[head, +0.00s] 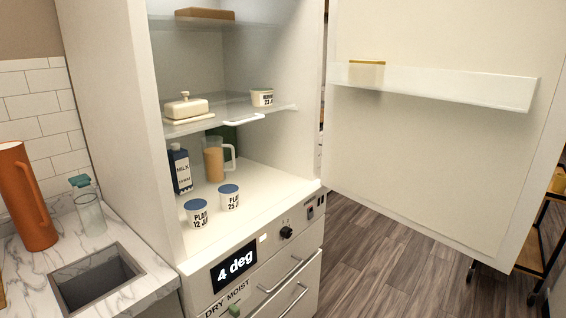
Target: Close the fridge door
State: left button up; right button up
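The fridge (310,110) stands in the middle of the head view with its inside exposed. Its white door (440,160) stands wide open on the right, its inner face toward me. A clear door shelf (450,86) on it holds a small yellow-topped item (367,71). Inside the fridge are a butter dish (187,108), a small tub (262,97), a milk carton (180,168), a jug (217,160) and two blue-lidded pots (197,214). Neither of my grippers shows in this view.
A marble counter (150,277) with a sink (97,280), an orange flask (26,195) and a glass bottle (88,205) is on the left. Wood floor (375,260) is clear below the door. A wheeled rack (545,235) stands at the right.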

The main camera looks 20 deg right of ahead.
aim_at(462, 143)
jog(key=z, duration=1.3)
jog(key=l+u, duration=0.1)
jog(key=u, duration=0.25)
jog(key=i+l+u, duration=0.1)
jog(key=u, duration=0.2)
jog(key=l+u, duration=0.2)
jog(key=u, duration=0.15)
jog(key=l+u, duration=0.5)
jog(key=l, duration=0.4)
jog(key=l+u, duration=0.2)
jog(key=l, duration=1.3)
jog(key=k+l, duration=0.1)
jog(key=l, duration=1.05)
jog(key=k+u, duration=0.05)
